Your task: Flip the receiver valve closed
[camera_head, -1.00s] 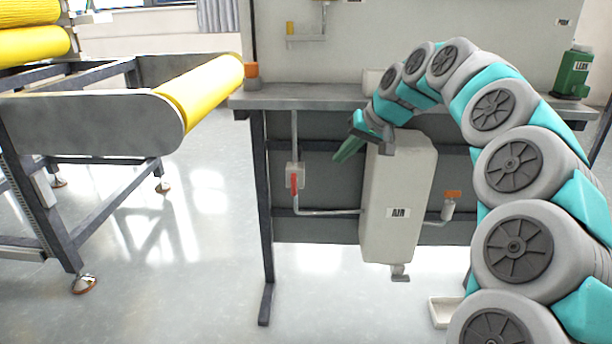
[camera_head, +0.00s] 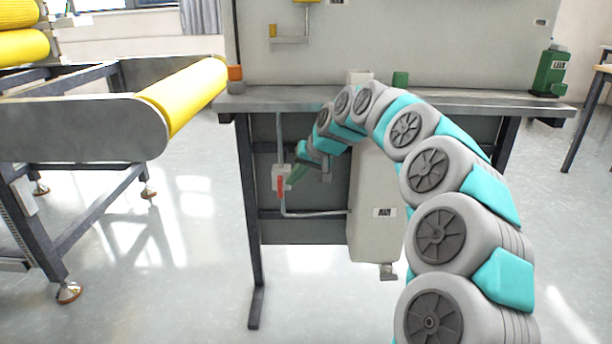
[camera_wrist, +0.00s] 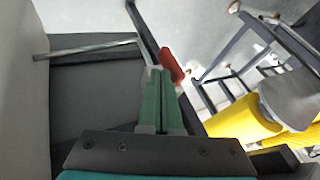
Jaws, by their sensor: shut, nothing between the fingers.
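A valve with a pale body and a red lever (camera_head: 281,186) sits on the grey pipe under the bench, left of the grey tank labelled AIR (camera_head: 372,222). The lever hangs down along the vertical pipe. My gripper (camera_head: 291,180) has its green fingers shut and empty, with the tips right beside the valve. In the wrist view the fingertips (camera_wrist: 160,74) overlap the valve's pale body, and the red lever (camera_wrist: 171,66) shows just past them on the right. I cannot tell whether they touch.
The bench top (camera_head: 290,101) lies above my gripper and a dark bench leg (camera_head: 249,220) stands left of the valve. A machine frame with a yellow roller (camera_head: 185,94) is farther left. The floor between them is clear.

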